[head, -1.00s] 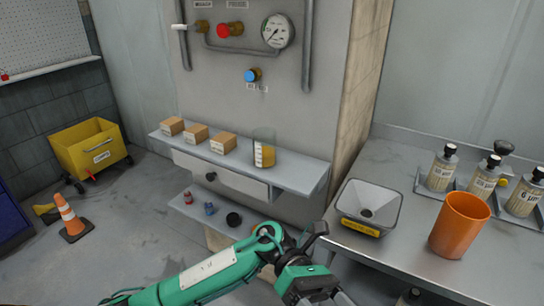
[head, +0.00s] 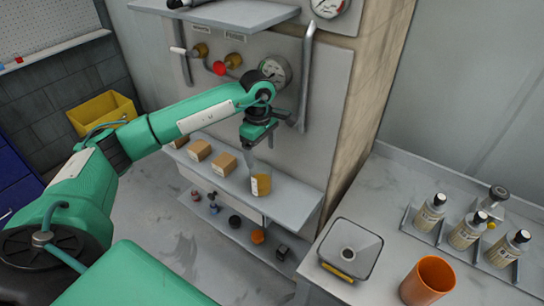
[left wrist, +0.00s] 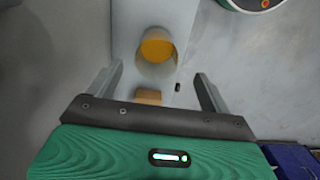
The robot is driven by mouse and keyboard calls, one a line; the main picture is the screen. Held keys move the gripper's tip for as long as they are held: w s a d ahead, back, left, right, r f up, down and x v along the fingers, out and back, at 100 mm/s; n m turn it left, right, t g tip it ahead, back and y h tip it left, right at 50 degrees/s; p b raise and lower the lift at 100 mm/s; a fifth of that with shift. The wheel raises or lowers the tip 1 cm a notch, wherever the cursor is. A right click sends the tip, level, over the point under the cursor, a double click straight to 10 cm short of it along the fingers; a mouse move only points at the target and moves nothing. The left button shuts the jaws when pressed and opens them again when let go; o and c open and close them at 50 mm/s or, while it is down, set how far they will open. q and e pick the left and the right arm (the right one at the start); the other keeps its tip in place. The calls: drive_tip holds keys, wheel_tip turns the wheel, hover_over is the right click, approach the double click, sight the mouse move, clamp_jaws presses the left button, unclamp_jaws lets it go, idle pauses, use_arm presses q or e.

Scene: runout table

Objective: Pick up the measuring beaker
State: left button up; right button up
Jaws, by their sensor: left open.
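The measuring beaker (head: 261,184) is clear with amber liquid in it. It stands upright on the grey wall shelf (head: 292,197), to the right of the small cardboard boxes. My left gripper (head: 252,162) points down just above the beaker, and part of the beaker's upper side is hard to make out there. In the left wrist view the open, empty fingers (left wrist: 158,75) stand apart on either side, and the beaker (left wrist: 157,48) shows between and beyond them. I see no contact with it. My right gripper is not in view.
Cardboard boxes (head: 198,150) and (head: 223,163) sit left of the beaker. Pipes and a gauge (head: 275,70) are on the wall behind. A lower shelf holds small items.

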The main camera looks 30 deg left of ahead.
sight(261, 178)
use_arm(q)
drive_tip(key=f+p, duration=0.1)
drive_tip(key=f, duration=0.1)
drive_tip(key=f+p, duration=0.1)
drive_tip(key=f, duration=0.2)
drive_tip(key=a+f+p, duration=0.1)
drive_tip(key=f, duration=0.1)
drive_tip(key=shift+w+a+f, duration=0.1)
drive_tip(key=shift+w+f, duration=0.1)
drive_tip(key=shift+w, duration=0.1)
drive_tip(key=shift+s+f+p, duration=0.2)
drive_tip(key=shift+f+p, duration=0.1)
drive_tip(key=shift+p, duration=0.25)
drive_tip(key=f, duration=0.1)
drive_tip(key=f+p, duration=0.2)
drive_tip(key=f, duration=0.1)
drive_tip(key=shift+d, duration=0.25)
drive_tip(key=shift+f, duration=0.3)
drive_tip(key=c, duration=1.1)
drive_tip(key=shift+o, duration=0.2)
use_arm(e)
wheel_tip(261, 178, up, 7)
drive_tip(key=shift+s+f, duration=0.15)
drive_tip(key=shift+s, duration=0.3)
use_arm(q)
drive_tip(key=shift+r, duration=0.1)
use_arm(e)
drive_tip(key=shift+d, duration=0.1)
